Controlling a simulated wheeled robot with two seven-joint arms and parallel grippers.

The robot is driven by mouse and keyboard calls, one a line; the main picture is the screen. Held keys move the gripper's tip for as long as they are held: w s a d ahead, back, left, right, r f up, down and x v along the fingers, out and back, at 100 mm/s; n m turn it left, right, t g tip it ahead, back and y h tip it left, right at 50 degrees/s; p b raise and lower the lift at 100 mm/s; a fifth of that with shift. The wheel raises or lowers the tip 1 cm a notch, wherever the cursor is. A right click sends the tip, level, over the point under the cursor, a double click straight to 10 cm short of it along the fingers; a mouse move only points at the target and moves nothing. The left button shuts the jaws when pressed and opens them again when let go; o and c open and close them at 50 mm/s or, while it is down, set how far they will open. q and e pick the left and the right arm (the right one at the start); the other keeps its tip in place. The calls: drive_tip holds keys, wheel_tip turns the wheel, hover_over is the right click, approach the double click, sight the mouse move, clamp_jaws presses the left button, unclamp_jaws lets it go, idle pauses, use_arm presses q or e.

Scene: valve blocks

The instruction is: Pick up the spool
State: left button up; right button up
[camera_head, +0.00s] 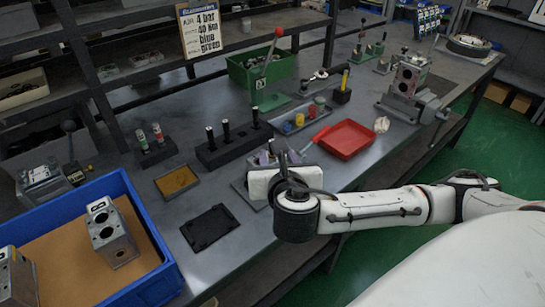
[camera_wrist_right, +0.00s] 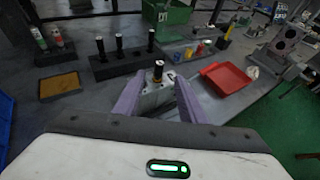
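Several dark spools with bright tops stand upright in a black rack (camera_head: 236,150); one spool (camera_head: 226,131) is at its middle. The same rack (camera_wrist_right: 125,65) shows left of centre in the right wrist view. Another dark, bright-topped spool (camera_wrist_right: 158,71) stands there at a pale grey block (camera_wrist_right: 154,99); its lower end is hard to make out. My right gripper (camera_wrist_right: 159,88) is open, its two purple fingers on either side of this spool and block in the picture. I cannot tell whether they touch. In the head view, my wrist hides most of this spot. My left gripper is out of view.
A red tray (camera_head: 346,139) lies right of my right gripper. A yellow-brown pad (camera_head: 177,181) and a black mat (camera_head: 209,228) lie to the left. A blue bin (camera_head: 151,238) with metal blocks is at lower left. A green crate (camera_head: 262,67) and a lever stand behind.

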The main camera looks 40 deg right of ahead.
drive_tip(key=x, duration=0.9)
drive_tip(key=shift+w+f, duration=0.1)
drive_tip(key=shift+c, duration=0.3)
clamp_jaws()
